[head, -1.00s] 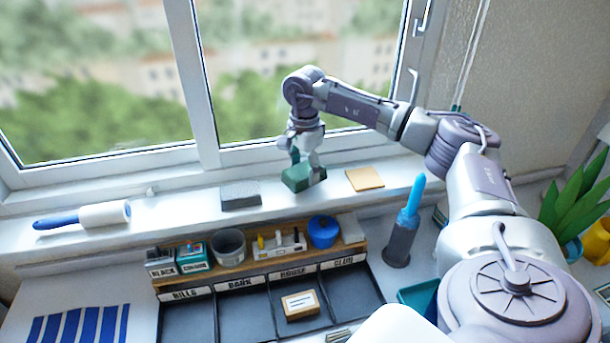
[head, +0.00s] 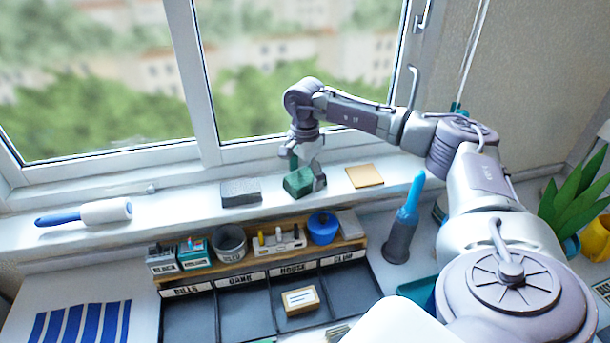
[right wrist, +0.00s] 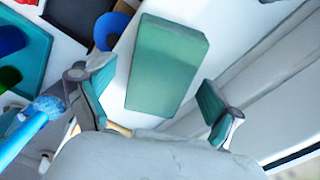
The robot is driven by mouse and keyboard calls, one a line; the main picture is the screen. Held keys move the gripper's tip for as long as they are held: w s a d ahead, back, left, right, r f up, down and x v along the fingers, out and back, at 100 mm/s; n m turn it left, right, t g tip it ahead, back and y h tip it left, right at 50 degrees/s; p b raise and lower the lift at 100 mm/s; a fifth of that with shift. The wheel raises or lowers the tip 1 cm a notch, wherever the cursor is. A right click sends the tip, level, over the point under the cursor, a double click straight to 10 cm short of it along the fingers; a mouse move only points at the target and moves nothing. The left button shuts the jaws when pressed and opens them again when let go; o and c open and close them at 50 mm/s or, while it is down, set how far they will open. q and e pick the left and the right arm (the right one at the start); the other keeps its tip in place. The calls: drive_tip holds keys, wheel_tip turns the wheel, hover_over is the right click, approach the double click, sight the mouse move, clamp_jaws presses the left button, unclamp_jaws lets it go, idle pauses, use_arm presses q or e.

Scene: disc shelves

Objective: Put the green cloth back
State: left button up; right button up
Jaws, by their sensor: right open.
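The green cloth (head: 298,183) is a folded block lying on the white windowsill, between a grey block and a tan pad. My right gripper (head: 305,172) is right above it, pointing down. In the right wrist view the green cloth (right wrist: 166,65) lies just ahead of the open fingers of my right gripper (right wrist: 155,98), with one finger to each side and a gap around it. The fingers do not hold it. My left gripper is not in view.
On the sill are a grey block (head: 240,192), a tan pad (head: 364,176) and a lint roller (head: 84,214). Below stand a wooden rack (head: 262,252) with small items, labelled trays (head: 246,307) and a blue-topped brush (head: 403,225). The window frame (head: 207,100) rises close behind.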

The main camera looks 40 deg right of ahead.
sight(305, 176)
wheel_tip(305, 176, up, 12)
drive_tip(key=b, duration=0.2)
drive_tip(key=shift+r, duration=0.1)
idle(0.3)
